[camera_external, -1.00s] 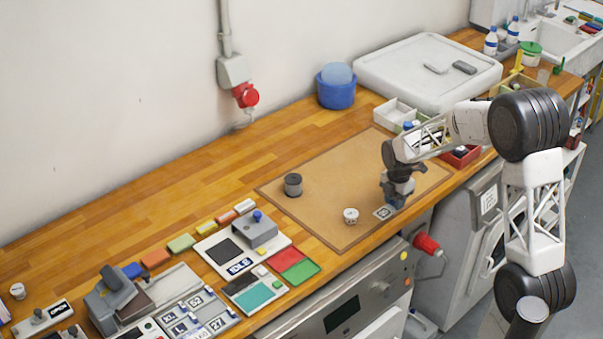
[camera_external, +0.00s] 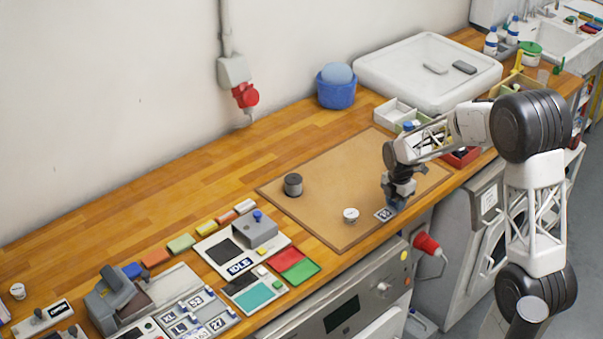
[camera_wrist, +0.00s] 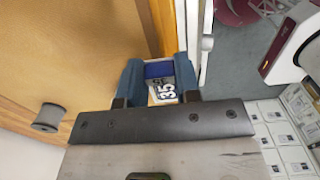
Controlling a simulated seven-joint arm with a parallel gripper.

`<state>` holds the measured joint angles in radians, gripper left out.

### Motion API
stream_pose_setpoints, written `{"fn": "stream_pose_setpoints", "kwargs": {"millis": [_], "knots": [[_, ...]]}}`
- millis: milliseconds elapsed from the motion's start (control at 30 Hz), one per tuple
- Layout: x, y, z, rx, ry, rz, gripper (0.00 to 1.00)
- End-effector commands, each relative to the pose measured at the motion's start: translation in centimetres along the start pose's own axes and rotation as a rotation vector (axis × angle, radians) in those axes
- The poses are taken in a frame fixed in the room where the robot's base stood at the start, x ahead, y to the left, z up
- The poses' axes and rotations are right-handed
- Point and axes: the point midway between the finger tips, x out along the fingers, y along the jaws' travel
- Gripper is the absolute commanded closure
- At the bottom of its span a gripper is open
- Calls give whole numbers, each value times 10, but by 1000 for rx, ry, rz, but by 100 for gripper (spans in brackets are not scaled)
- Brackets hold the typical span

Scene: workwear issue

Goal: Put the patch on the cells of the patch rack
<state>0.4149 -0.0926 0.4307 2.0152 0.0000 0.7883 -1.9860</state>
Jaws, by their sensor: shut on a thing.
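The patch (camera_external: 384,214) is a small light square with dark print, at the front right of the tan mat. My gripper (camera_external: 390,204) is shut on it; in the wrist view the patch (camera_wrist: 162,90) sits between the two blue-grey fingers (camera_wrist: 159,78), and its print reads "35" with smaller letters beside it. A dark blue band shows at its far end. I cannot tell whether it touches the surface below. The patch rack (camera_external: 212,327) is a grey tray at the lower left, with cells holding patches marked XL, L, 52 and 27.
The tan mat (camera_external: 330,205) carries a dark spool (camera_external: 293,185) and a small white round tin (camera_external: 350,215). Between mat and rack stand a grey device (camera_external: 262,231), a red and green pad (camera_external: 293,264) and a teal pad (camera_external: 255,296). The counter's front edge is close to my gripper.

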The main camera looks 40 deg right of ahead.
Motion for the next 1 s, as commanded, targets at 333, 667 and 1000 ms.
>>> {"fn": "stream_pose_setpoints", "kwargs": {"millis": [333,667,1000], "knots": [[-3,11,-4,43,0,0,95],[-18,57,-23,247,0,1,95],[-37,120,-59,539,0,0,95]]}}
